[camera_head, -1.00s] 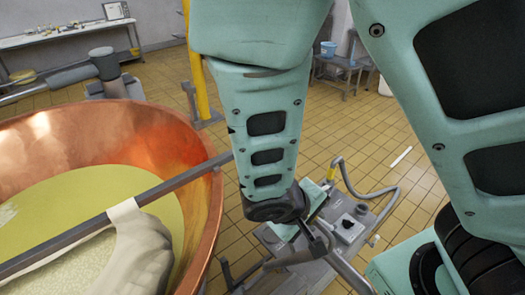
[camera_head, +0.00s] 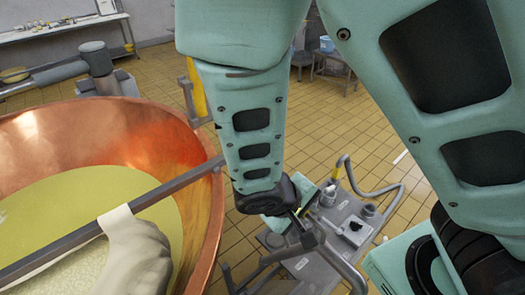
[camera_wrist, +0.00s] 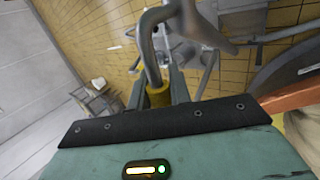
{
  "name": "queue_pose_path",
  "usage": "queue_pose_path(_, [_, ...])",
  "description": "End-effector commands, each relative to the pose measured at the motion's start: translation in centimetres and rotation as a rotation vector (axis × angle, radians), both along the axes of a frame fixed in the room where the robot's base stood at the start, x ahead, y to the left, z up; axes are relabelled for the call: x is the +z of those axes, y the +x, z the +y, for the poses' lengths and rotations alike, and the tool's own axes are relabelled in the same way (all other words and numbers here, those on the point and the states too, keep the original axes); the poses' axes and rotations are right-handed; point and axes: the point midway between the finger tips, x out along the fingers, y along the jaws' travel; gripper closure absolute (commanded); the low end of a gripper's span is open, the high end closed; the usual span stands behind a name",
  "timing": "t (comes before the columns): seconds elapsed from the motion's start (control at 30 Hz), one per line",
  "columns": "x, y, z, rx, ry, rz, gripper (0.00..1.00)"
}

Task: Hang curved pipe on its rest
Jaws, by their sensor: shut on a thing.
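The curved pipe (camera_head: 374,191) is grey, with a bent top and a yellow band near one end. It shows in the head view right of my forearm, above the grey machine. In the wrist view the pipe (camera_wrist: 150,42) rises from between my fingers and bends over at the top. My gripper (camera_wrist: 158,94) is shut on the pipe at the yellow band. I cannot pick out the rest for certain, nor tell whether the pipe touches anything beyond my fingers.
A large copper vat (camera_head: 207,235) with yellow liquid fills the left, a grey bar (camera_head: 170,187) with draped white cloth across it. A grey machine (camera_head: 330,262) with tubes stands on the tiled floor below my gripper. A yellow post (camera_head: 196,92) stands behind.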

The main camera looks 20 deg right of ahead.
Motion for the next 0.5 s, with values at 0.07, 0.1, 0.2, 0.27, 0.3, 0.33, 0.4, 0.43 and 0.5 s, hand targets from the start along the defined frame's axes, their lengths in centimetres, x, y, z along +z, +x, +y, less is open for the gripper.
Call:
queue_pose_path(0.07, [-1.1,0.2,0.0,-0.001,-0.003,0.002,1.00])
queue_pose_path(0.1, [-1.4,0.3,0.0,-0.001,-0.003,0.002,1.00])
queue_pose_path(0.2, [-2.4,0.5,0.0,-0.001,-0.003,0.005,1.00])
queue_pose_path(0.27, [-2.9,0.7,0.1,0.000,-0.003,0.005,1.00])
queue_pose_path(0.3, [-3.3,0.8,0.1,-0.001,-0.004,0.006,1.00])
queue_pose_path(0.33, [-3.6,0.8,0.1,-0.001,-0.004,0.006,1.00])
queue_pose_path(0.4, [-4.2,1.0,0.2,-0.001,-0.004,0.007,1.00])
queue_pose_path(0.43, [-4.5,1.1,0.2,-0.001,-0.004,0.007,1.00])
queue_pose_path(0.5, [-5.1,1.2,0.2,-0.001,-0.004,0.009,1.00])
